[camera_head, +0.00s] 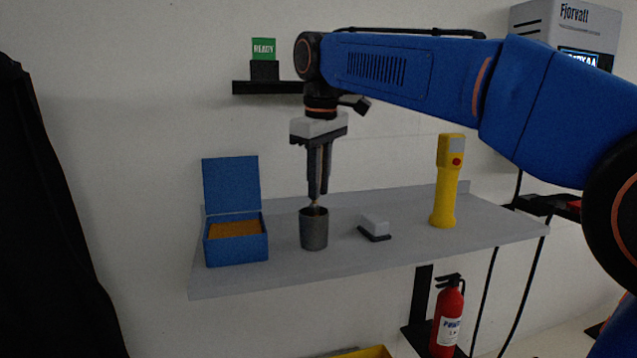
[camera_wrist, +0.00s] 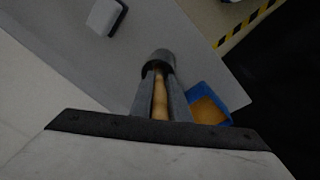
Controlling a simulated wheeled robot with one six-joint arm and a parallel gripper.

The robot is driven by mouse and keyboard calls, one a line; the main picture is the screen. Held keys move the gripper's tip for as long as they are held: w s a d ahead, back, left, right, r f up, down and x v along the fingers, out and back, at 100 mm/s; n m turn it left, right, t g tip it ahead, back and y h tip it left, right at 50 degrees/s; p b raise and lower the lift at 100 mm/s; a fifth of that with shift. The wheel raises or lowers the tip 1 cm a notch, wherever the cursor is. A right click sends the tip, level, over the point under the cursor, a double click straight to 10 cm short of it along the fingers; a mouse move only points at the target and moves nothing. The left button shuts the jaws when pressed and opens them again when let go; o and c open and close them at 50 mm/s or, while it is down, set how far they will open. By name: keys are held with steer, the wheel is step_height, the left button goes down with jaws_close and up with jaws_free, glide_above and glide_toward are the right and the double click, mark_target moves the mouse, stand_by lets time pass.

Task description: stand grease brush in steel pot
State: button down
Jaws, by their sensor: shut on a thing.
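The steel pot (camera_head: 314,232) is a dark grey cylinder standing upright on the grey shelf. My gripper (camera_head: 318,196) points straight down over it, its fingertips just above the rim. It is shut on the grease brush (camera_head: 316,206), whose lower end reaches into the pot's mouth. In the wrist view the brush's tan wooden handle (camera_wrist: 160,98) lies between the two fingers. The pot (camera_wrist: 160,60) shows just beyond the fingertips there. The brush's tip is hidden inside the pot, and I cannot tell whether it touches the bottom.
A blue open-lidded box (camera_head: 236,250) with orange-brown contents stands left of the pot. A grey-and-black block (camera_head: 375,226) and a yellow handheld device with a red button (camera_head: 447,182) stand to the right. The shelf (camera_head: 400,252) is clear along its front edge.

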steer(key=c, duration=1.6)
jaws_free()
steer(key=s+r, duration=0.1)
steer(key=r, duration=0.4)
steer(key=s+r, duration=0.1)
steer(key=r, duration=0.5)
steer(key=s+r, duration=0.1)
steer(key=r, duration=0.5)
steer(key=shift+d, duration=0.3)
